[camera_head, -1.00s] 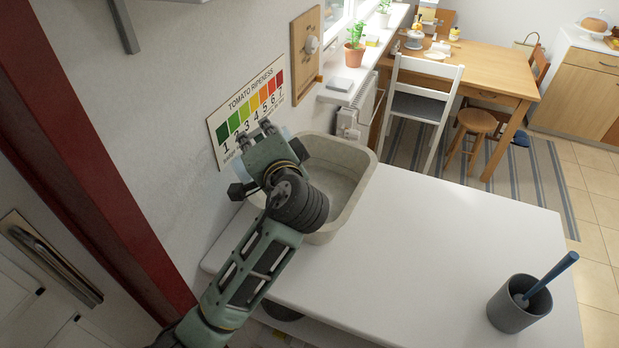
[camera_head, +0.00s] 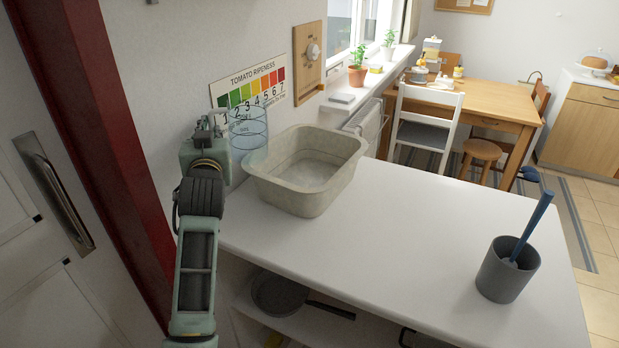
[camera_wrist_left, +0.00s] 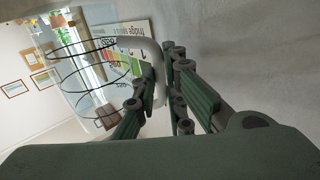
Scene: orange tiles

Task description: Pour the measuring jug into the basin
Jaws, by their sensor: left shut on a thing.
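The measuring jug (camera_head: 249,130) is clear with a bluish tint and stands roughly upright in the air, just left of the basin's back-left corner. My left gripper (camera_head: 217,122) is shut on its handle, which also shows between the fingers in the left wrist view (camera_wrist_left: 158,72). The jug's round outlines fill the left of that view (camera_wrist_left: 92,78). Whether liquid is in it I cannot tell. The grey-beige basin (camera_head: 262,185) sits on the white counter against the wall; its visible inside looks empty. My right gripper is not in view.
The white counter (camera_head: 400,225) is clear right of the basin. A grey cup (camera_head: 507,278) with a blue-handled brush stands at its right end. A tomato ripeness chart (camera_head: 250,82) hangs behind the jug. A pan (camera_head: 278,293) lies on the shelf below.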

